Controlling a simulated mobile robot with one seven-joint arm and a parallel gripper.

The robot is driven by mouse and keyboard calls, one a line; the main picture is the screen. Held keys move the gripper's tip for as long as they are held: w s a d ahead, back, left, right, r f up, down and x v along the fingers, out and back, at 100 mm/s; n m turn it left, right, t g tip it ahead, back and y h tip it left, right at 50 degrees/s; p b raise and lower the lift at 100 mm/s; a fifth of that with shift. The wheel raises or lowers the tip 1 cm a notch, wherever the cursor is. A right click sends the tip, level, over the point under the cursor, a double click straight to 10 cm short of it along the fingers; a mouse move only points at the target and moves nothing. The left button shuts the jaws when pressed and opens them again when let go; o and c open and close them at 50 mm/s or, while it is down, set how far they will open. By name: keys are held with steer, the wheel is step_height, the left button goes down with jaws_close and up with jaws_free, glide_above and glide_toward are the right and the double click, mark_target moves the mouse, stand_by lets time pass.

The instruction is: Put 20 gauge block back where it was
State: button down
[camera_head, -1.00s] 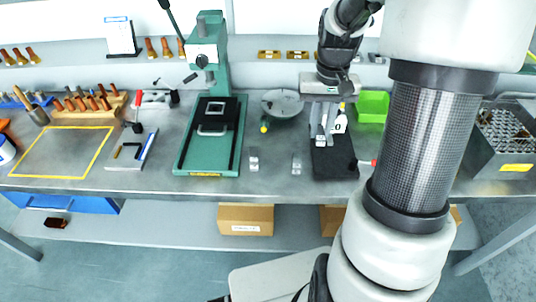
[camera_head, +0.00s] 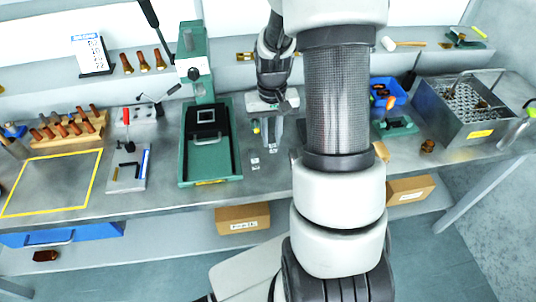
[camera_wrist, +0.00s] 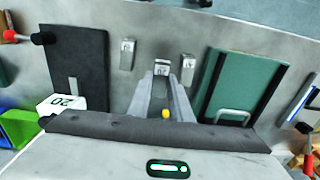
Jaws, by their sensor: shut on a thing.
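My gripper (camera_wrist: 163,78) is shut on a small metal block (camera_wrist: 160,66), which I take as the 20 gauge block; its marking is too small to read. In the head view my gripper (camera_head: 272,142) is over the grey bench, right of the green press. In the wrist view, similar small blocks stand either side of it, one to the left (camera_wrist: 127,54) and one to the right (camera_wrist: 188,66). I cannot tell whether the held block touches the bench. A white piece marked 20 (camera_wrist: 65,103) is by the black plate (camera_wrist: 77,60), partly hidden by my gripper body.
The green press (camera_head: 208,140) stands left of my gripper, its base (camera_wrist: 243,85) close by in the wrist view. A metal basket (camera_head: 468,108) and blue bin (camera_head: 388,93) are farther right.

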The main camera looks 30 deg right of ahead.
mark_target(271, 161)
steer(key=shift+f, duration=3.5)
steer(key=shift+f, duration=0.1)
steer(key=shift+f, duration=0.15)
steer(key=c, duration=1.6)
jaws_free()
